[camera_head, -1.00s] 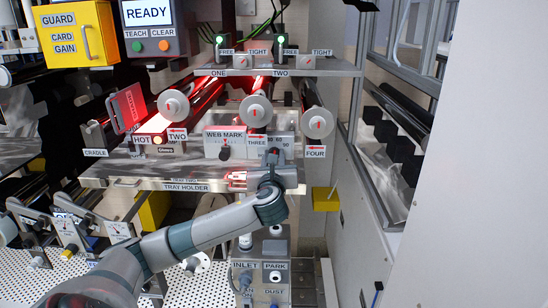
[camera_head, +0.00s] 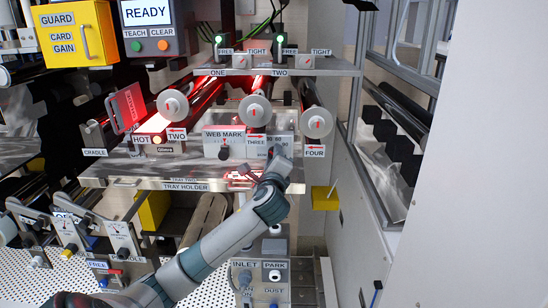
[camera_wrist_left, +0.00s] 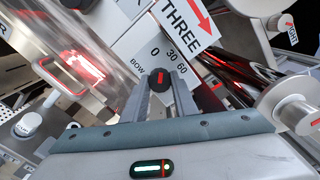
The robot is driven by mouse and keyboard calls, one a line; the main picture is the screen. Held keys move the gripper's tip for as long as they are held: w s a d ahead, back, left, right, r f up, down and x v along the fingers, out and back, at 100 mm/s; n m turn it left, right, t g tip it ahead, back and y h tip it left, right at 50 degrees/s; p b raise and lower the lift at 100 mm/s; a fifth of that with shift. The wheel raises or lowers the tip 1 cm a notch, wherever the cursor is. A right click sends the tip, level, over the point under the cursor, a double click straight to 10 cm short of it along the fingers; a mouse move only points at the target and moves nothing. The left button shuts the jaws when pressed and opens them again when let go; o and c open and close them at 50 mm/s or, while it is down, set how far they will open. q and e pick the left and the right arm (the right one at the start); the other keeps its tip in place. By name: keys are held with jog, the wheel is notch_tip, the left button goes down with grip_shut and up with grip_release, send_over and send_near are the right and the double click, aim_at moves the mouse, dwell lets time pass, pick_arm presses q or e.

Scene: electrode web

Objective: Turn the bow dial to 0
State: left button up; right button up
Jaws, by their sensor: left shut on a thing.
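The bow dial (camera_wrist_left: 159,80) is a small dark knob with a red mark. It sits below a white scale plate (camera_wrist_left: 140,45) printed BOW, 0, 30 and 60 in the left wrist view. The red mark points roughly up toward the 0, but its exact angle is hard to tell. My left gripper (camera_wrist_left: 162,88) has its two fingers closed around the knob. In the head view my left gripper (camera_head: 276,156) is at the panel right of the WEB MARK box and hides the dial. My right gripper is not in view.
The WEB MARK box (camera_head: 224,142) stands left of my gripper. Rollers with grey end caps (camera_head: 256,111) are above it. The metal tray holder (camera_head: 150,178) lies below and left. A yellow block (camera_head: 325,198) sits at the lower right.

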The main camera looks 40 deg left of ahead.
pick_arm(q)
jog(key=shift+n, duration=1.6)
jog(key=o, duration=1)
jog(key=shift+o, duration=0.2)
